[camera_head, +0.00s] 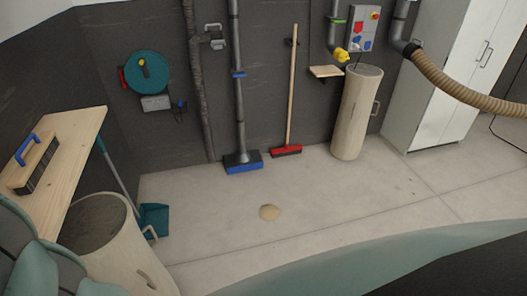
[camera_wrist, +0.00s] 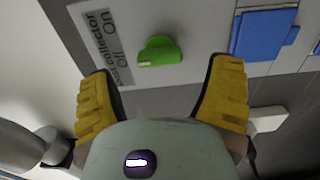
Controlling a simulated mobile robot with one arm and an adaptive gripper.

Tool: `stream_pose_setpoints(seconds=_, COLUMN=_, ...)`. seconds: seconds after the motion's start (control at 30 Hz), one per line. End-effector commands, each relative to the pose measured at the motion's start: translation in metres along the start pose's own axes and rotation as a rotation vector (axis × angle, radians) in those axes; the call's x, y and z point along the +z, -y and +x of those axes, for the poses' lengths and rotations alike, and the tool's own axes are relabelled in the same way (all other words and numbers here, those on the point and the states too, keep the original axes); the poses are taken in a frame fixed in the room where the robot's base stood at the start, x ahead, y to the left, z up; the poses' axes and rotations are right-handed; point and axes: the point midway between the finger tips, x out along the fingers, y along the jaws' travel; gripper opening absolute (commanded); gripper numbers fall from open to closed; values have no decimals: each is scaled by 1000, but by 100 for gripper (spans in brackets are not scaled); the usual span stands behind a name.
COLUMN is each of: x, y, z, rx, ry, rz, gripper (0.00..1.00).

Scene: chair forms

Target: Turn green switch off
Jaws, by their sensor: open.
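The green switch (camera_wrist: 160,51) is a rotary knob on a light grey panel in the wrist view. A pale mark shows at its lower left end. A label (camera_wrist: 108,45) with the words On and Off sits to its left, turned on its side. I cannot tell surely which word the knob points to. My gripper (camera_wrist: 162,75) has its two yellow fingers spread wide, one on each side below the knob. Nothing is between them and they do not appear to touch the knob. In the head view I cannot make out the green switch or my gripper's fingers.
A blue part (camera_wrist: 264,34) sits right of the knob. In the head view a control box (camera_head: 352,36) hangs on the wall above a tall beige bin (camera_head: 355,112), between pipes. A white cabinet (camera_head: 435,85) stands to its right. The middle floor is mostly clear.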

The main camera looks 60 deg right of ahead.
Motion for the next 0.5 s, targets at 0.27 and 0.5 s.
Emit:
stream_pose_setpoints(seconds=0.27, x=2, y=2, z=-46, rx=-4, ry=7, rz=1, gripper=80)
stream_pose_setpoints(seconds=0.5, x=3, y=1, z=-76, rx=-4, ry=8, rz=-1, gripper=80)
